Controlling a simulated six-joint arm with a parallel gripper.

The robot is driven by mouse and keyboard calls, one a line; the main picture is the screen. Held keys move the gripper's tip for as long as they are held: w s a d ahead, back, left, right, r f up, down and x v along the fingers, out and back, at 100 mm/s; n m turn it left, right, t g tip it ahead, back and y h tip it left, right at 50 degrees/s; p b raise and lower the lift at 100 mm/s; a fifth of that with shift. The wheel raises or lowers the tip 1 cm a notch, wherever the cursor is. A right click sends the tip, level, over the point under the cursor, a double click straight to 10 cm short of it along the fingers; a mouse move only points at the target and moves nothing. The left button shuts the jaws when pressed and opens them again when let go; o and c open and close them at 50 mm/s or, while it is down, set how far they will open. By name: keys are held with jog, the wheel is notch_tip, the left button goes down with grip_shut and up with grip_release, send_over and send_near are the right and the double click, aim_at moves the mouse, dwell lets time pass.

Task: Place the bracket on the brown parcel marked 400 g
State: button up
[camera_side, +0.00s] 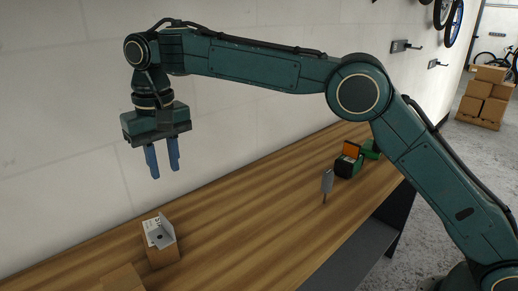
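A brown parcel (164,258) stands on the wooden bench at the lower left. A white label with dark print (152,228) shows on it, too small to read. A grey angled piece with a dark hole, which looks like the bracket (167,232), rests on top of this parcel. A second brown parcel (122,280) is cut off by the bottom edge, and no marking on it is readable. My gripper (162,160) hangs above the labelled parcel, clear of it, with its two blue fingers pointing down. The fingers are apart with nothing between them.
The wooden bench (235,225) is clear between the parcels and a small upright grey item (327,182). A green and orange device (350,161) stands farther right. A pale wall runs along the bench's back. Stacked boxes (487,95) stand on the floor far right.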

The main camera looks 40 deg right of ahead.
jog(key=s+d+r+t, duration=0.1)
jog(key=s+d+r, duration=0.4)
jog(key=s+d, duration=0.3)
jog(key=s+d+r+t, duration=0.2)
jog(key=s+d+r, duration=0.35)
jog(key=d, duration=0.55)
jog(key=s+d+f+t, duration=0.1)
jog(key=s+d+f, duration=0.3)
jog(key=s, duration=0.6)
jog(key=s+d+f+t, duration=0.1)
jog(key=s+d+f, duration=0.4)
jog(key=s, duration=0.5)
jog(key=shift+f, duration=0.65)
